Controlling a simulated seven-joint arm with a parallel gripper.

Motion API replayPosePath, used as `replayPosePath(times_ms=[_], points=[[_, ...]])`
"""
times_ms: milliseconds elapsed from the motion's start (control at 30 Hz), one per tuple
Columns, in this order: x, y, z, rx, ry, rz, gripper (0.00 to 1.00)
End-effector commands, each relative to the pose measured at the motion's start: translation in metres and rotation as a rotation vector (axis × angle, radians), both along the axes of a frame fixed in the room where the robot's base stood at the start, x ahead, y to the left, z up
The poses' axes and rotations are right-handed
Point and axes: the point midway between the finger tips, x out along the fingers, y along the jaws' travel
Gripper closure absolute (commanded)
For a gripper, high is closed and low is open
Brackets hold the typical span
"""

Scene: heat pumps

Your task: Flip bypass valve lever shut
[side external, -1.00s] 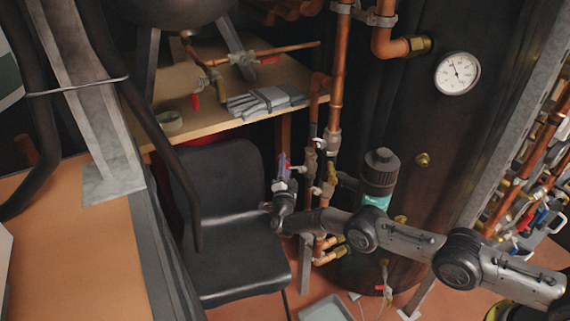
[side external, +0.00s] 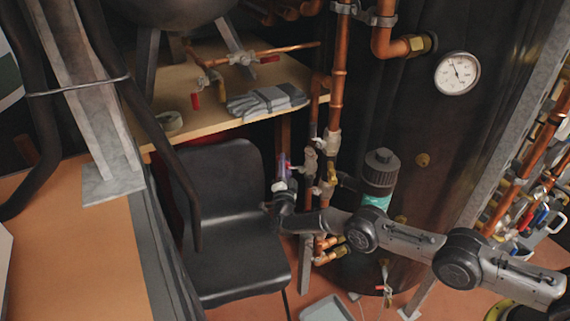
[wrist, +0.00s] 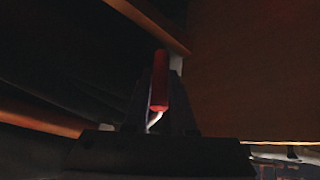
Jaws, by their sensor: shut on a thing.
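A red lever handle (wrist: 160,80) with a pale metal stem lies between the two dark fingers of my gripper (wrist: 159,100) in the wrist view. The gripper is shut on this handle. In the side external view my gripper (side external: 283,167) points upward, just left of the vertical copper pipe and its valve fittings (side external: 310,160). The handle is too small to make out clearly there, and the fingers largely cover it. The lever's joint with the valve body is hidden, so its exact angle cannot be told.
A dark tank with a gauge (side external: 457,73) stands behind and right of the pipes. A dark pump with a teal label (side external: 379,175) sits close to my arm. A black chair (side external: 225,225) is at left, below a wooden shelf (side external: 165,85) with grey gloves (side external: 265,101).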

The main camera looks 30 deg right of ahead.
Motion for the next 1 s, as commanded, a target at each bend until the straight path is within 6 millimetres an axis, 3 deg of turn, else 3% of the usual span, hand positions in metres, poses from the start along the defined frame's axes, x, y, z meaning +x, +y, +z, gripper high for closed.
replayPosePath(times_ms=[900, 933, 1000], points=[[0.0005, 0.0009, 0.0049, 0.001, -0.077, 0.002, 1.0], [0.0005, 0.0009, 0.0049, 0.001, -0.077, 0.002, 0.71], [0.0005, 0.0009, 0.0049, 0.0, -0.076, 0.002, 0.58]])
